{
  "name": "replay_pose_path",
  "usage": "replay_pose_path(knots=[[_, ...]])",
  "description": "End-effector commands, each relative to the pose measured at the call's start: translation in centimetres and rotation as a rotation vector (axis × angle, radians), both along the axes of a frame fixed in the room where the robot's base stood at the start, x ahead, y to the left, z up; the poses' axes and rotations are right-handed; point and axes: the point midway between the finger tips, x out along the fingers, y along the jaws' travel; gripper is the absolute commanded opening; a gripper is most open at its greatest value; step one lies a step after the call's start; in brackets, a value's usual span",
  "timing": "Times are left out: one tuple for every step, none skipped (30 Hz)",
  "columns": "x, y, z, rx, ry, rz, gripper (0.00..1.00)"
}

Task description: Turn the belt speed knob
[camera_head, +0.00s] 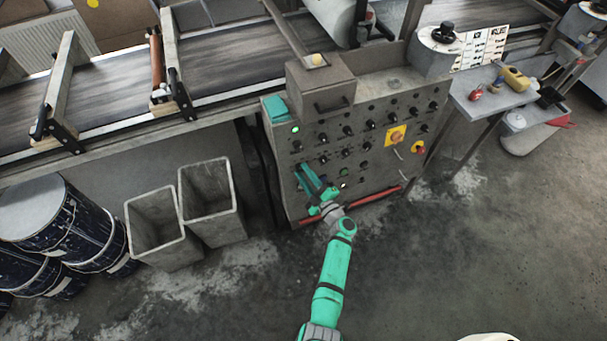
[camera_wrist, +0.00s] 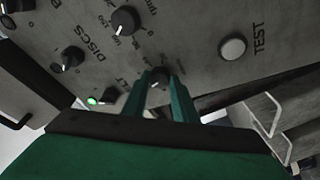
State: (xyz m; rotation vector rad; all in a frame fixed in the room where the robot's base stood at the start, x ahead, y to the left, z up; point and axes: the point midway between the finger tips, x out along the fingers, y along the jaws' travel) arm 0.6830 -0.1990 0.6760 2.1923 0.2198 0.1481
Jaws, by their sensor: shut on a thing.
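The control panel (camera_head: 280,165) is a grey cabinet face with rows of black knobs. My teal gripper (camera_head: 303,172) reaches its lower left part from below. In the wrist view, my gripper (camera_wrist: 160,74) has its two fingers closed around a small dark knob (camera_wrist: 158,82). Only part of this knob shows between the fingers. A partly hidden label ending in "LT" lies just left of the fingers. The knob's pointer direction and scale cannot be read. In the head view the arm and fingers cover the held knob.
A larger dial (camera_wrist: 125,20) with a scale and a white TEST button (camera_wrist: 232,47) are near the fingers. A knob (camera_wrist: 67,59) sits by the "DISCS" label. A red bar (camera_head: 376,196) runs along the panel's bottom.

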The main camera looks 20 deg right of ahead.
Motion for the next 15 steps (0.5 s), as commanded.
replay_pose_path(knots=[[-0.06, -0.15, -0.04, -0.026, 0.001, 0.003, 0.03], [-0.06, -0.16, -0.02, -0.041, -0.001, 0.005, 0.03], [-0.07, -0.17, -0.01, -0.061, -0.001, 0.008, 0.03], [-0.07, -0.16, -0.02, -0.074, -0.001, 0.011, 0.03], [-0.06, -0.15, -0.02, -0.086, -0.001, 0.014, 0.03], [-0.05, -0.14, 0.0, -0.101, -0.003, 0.017, 0.03], [-0.05, -0.13, 0.02, -0.11, -0.003, 0.019, 0.03], [-0.05, -0.12, 0.02, -0.119, -0.003, 0.021, 0.03], [-0.04, -0.1, 0.02, -0.129, -0.003, 0.023, 0.03], [-0.04, -0.1, 0.02, -0.135, -0.003, 0.025, 0.03], [-0.04, -0.09, 0.03, -0.141, -0.004, 0.025, 0.03], [-0.03, -0.08, 0.02, -0.148, -0.004, 0.026, 0.03], [-0.03, -0.08, 0.02, -0.151, -0.004, 0.028, 0.03], [-0.04, -0.08, 0.02, -0.154, -0.004, 0.028, 0.03], [-0.04, -0.08, 0.02, -0.158, -0.004, 0.029, 0.03]])
